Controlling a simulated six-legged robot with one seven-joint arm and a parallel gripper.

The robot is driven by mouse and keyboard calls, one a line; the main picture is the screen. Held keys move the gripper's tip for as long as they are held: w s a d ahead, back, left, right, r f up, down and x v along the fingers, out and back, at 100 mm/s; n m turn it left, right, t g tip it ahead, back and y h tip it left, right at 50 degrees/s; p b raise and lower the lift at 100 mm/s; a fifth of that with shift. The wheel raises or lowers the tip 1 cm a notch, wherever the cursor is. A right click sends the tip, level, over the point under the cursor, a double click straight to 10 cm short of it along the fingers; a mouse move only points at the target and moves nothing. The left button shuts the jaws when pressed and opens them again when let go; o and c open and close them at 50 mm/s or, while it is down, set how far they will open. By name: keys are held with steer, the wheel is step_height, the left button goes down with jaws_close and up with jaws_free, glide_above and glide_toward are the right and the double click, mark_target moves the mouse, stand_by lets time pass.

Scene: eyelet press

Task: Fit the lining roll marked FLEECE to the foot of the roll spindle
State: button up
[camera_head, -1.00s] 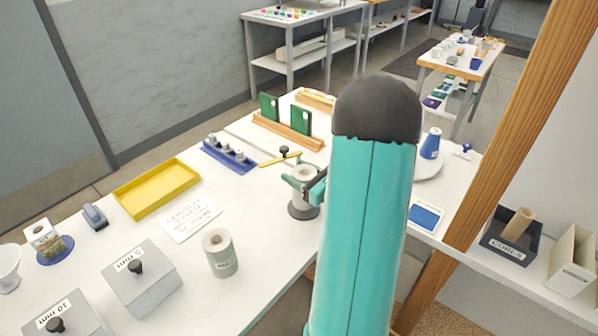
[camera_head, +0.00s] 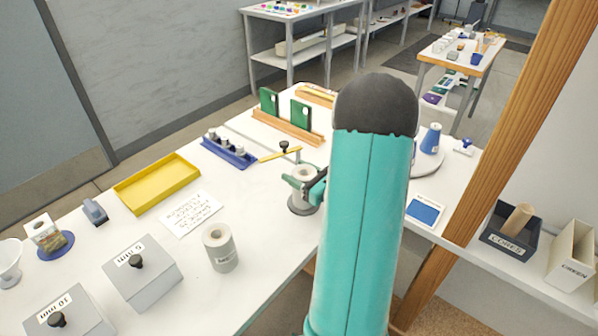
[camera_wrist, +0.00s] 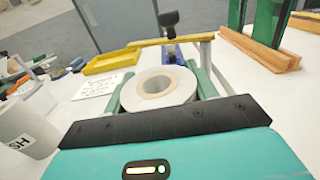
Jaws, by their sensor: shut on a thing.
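My gripper (camera_head: 304,183) is shut on a pale lining roll (camera_head: 305,173), with one green finger on each side of it. The roll is upright. In the wrist view the held roll (camera_wrist: 160,88) shows its open top and tan core; no label on it can be seen. A dark round base (camera_head: 300,207) shows directly under the roll; I cannot tell whether the roll touches it or whether a spindle post is inside. A second roll (camera_head: 220,248) stands apart at the front, and the wrist view shows its label ending in "SH" (camera_wrist: 27,135).
A blue rack (camera_head: 229,155), yellow tray (camera_head: 157,183), printed card (camera_head: 191,214) and grey lidded boxes (camera_head: 142,273) stand to the left. A wooden rack with green plates (camera_head: 289,127) is behind.

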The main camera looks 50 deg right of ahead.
steer(key=shift+f, duration=0.1)
steer(key=o, duration=1.1)
steer(key=shift+o, duration=0.2)
steer(key=shift+r, duration=2.5)
steer(key=shift+s, duration=0.1)
